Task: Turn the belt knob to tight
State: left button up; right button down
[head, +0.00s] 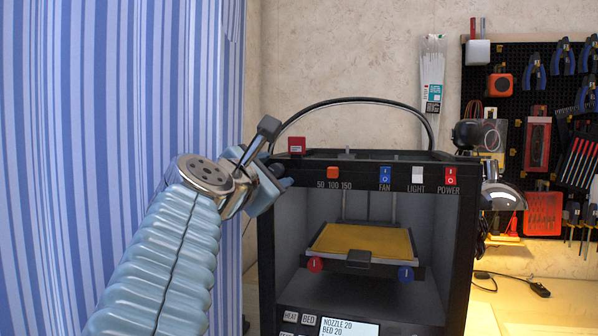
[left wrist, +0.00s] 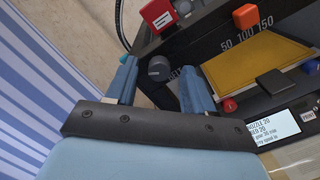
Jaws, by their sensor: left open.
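A dark round knob (left wrist: 158,68), which looks like the belt knob, sits on the black 3D printer (left wrist: 147,45) near its upper left front corner. Small light marks show beside it, too small to read. I cannot tell which way the knob is turned. My left gripper (left wrist: 158,74) is open, with one blue finger on each side of the knob in the left wrist view. I cannot tell whether the fingers touch it. In the head view my left gripper (head: 277,181) is at the printer's upper left corner and hides the knob. My right gripper is not in view.
The printer front has an orange slider (head: 333,172), fan (head: 385,178), light (head: 418,178) and power (head: 450,178) switches. A yellow bed (head: 362,241) has a red knob (head: 315,265) and a blue knob (head: 405,273). A striped curtain (head: 120,100) is at left, a pegboard (head: 510,60) at right.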

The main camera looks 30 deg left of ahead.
pick_arm(q)
jog(key=shift+c, duration=0.5)
grip_shut()
